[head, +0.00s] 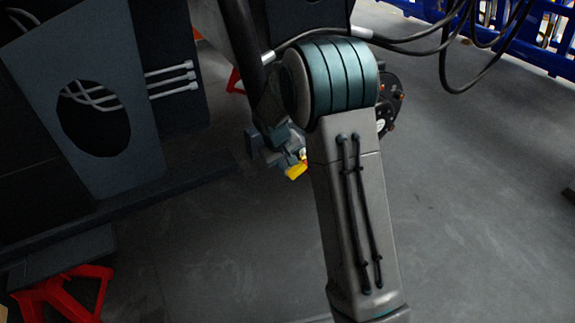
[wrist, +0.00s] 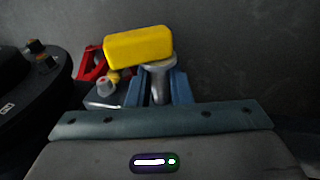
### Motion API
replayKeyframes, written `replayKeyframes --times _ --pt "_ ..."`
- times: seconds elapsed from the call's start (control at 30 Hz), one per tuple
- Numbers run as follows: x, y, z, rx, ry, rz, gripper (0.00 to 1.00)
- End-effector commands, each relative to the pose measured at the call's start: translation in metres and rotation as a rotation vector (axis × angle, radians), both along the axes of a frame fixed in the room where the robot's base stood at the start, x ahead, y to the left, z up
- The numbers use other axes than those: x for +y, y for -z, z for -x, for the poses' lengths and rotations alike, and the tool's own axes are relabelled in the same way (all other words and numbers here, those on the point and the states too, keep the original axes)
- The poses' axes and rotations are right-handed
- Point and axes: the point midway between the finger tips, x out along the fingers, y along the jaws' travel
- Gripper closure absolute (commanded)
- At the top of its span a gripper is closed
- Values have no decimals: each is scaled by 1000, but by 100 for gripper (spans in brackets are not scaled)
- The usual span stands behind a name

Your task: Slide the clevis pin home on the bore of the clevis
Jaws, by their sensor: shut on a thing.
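In the wrist view my gripper (wrist: 160,88) has its two blue fingers shut on a bright metal pin (wrist: 158,68), which I take as the clevis pin. Its wider end shows above the fingers; the lower part is hidden between them. A yellow block (wrist: 138,46) lies across the view beside the pin's wide end; I cannot tell whether it touches. In the head view the yellow block (head: 297,172) shows beside my arm, below grey-blue parts (head: 262,145) at the foot of a dark rod. I cannot clearly make out the clevis or its bore.
A dark chassis plate with an oval hole (head: 95,115) stands at left, above a long dark rail (head: 120,205). A red stand (head: 65,295) is at lower left. Black cables (head: 430,45) hang at upper right. The grey floor (head: 480,200) at right is clear.

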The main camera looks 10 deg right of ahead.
Motion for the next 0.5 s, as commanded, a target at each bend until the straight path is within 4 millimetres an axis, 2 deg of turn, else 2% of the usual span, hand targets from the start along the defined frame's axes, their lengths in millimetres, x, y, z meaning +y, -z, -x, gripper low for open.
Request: replayKeyframes --times 0.37,0.4,0.47,0.5 --pt "5 -2 -17 -2 0 0 100" --pt "5 -1 -17 -2 1 0 73" --pt "5 -1 -17 -2 1 0 56" --pt "5 -1 -17 -2 1 0 56"
